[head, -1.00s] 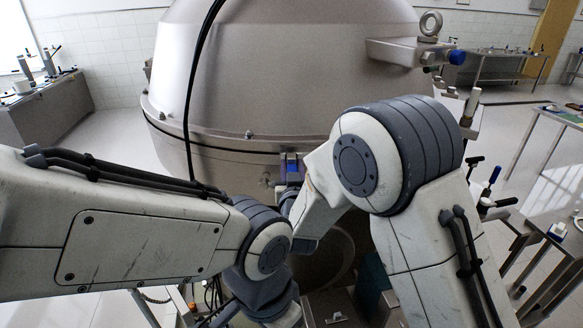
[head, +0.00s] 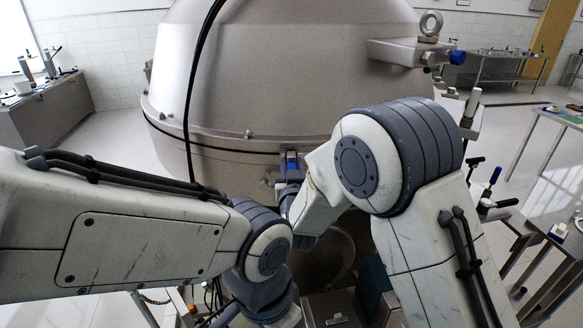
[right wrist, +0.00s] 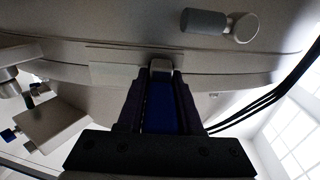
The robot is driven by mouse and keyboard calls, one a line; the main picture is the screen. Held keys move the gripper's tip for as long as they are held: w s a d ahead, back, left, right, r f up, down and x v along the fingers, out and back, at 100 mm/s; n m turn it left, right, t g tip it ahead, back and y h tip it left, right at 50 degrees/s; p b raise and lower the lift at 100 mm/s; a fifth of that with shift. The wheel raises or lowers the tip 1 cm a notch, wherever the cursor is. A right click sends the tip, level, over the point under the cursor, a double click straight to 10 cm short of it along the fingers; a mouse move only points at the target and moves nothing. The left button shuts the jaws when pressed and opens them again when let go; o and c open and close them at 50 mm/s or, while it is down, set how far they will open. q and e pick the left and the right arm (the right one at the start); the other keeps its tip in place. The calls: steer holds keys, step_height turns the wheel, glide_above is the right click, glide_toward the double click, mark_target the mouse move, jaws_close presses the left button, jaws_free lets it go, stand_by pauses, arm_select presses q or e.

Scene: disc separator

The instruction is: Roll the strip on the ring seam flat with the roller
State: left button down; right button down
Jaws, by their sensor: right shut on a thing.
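The ring seam (head: 225,145) runs around the big steel vessel, below its domed top. My right gripper (head: 291,168) is at the seam, shut on the blue-handled roller (head: 292,159). In the right wrist view the blue handle (right wrist: 159,108) lies between the fingers, and the pale roller head (right wrist: 160,68) is at the seam band, seemingly against it. A flat, paler strip (right wrist: 112,73) lies along the seam beside the roller head. The strip is hard to make out in the head view. My left arm reaches in low, but its gripper is out of view.
A black cable (head: 189,100) hangs down the vessel's front. A bracket with a lifting eye (head: 431,23) juts out at the upper right. A stand with several tools (head: 487,195) is at the right. My two arms are close together at the lower middle.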

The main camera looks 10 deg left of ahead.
steer(key=shift+w, duration=0.1)
steer(key=shift+d, duration=0.35)
steer(key=w+d+b, duration=0.1)
steer(key=d+b, duration=0.2)
steer(key=d, duration=0.3)
steer(key=shift+s+a+r+b, duration=0.15)
steer(key=shift+s+a, duration=0.1)
steer(key=shift+a, duration=1.45)
steer(key=shift+s+a+b, duration=0.15)
steer(key=shift+s+a, duration=0.05)
steer(key=shift+a, duration=1.5)
steer(key=shift+s, duration=0.1)
